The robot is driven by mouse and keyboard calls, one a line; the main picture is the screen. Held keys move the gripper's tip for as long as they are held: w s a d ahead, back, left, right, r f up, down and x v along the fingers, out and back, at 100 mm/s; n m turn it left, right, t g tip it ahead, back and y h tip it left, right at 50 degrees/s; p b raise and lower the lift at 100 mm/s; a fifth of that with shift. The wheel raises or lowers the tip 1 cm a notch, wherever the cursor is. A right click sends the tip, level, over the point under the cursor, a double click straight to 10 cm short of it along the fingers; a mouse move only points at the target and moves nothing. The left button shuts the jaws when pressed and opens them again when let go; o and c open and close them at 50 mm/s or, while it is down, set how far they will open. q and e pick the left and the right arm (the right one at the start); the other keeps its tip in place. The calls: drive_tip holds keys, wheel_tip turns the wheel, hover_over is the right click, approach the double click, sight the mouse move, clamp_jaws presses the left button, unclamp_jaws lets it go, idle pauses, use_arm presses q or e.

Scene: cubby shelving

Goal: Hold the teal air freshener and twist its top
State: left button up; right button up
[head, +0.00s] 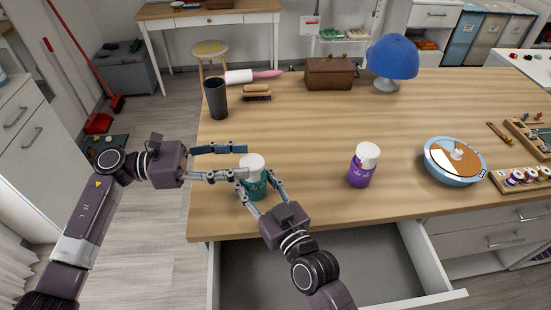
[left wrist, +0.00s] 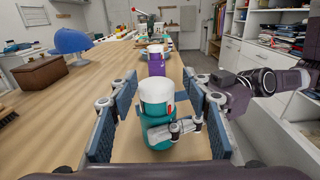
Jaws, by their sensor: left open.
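The teal air freshener (head: 256,186), with a white top (head: 252,161), stands upright near the table's front left edge. It also shows in the middle of the left wrist view (left wrist: 157,134). My left gripper (head: 246,162) is open, coming in from the left at the height of the top. In the left wrist view its blue finger pads stand on both sides of the air freshener, with gaps. My right gripper (head: 260,187) reaches from the front, its fingers closed around the teal body below the top. One finger crosses the body in the left wrist view.
A purple air freshener (head: 362,170) with a white top stands to the right. A dark cup (head: 216,99), brush (head: 257,92), brown case (head: 330,74) and blue lamp (head: 392,58) stand behind. An open drawer (head: 340,275) lies below the front edge.

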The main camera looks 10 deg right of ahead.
use_arm(q)
drive_tip(key=w+d+f+n+t, duration=0.1)
drive_tip(key=d+f, duration=0.1)
drive_tip(key=d, duration=0.7)
drive_tip(key=shift+w+t, duration=0.2)
drive_tip(key=shift+t, duration=0.2)
drive_tip(key=shift+f, duration=0.1)
drive_tip(key=shift+c, duration=0.3)
drive_tip(key=c, duration=1.1)
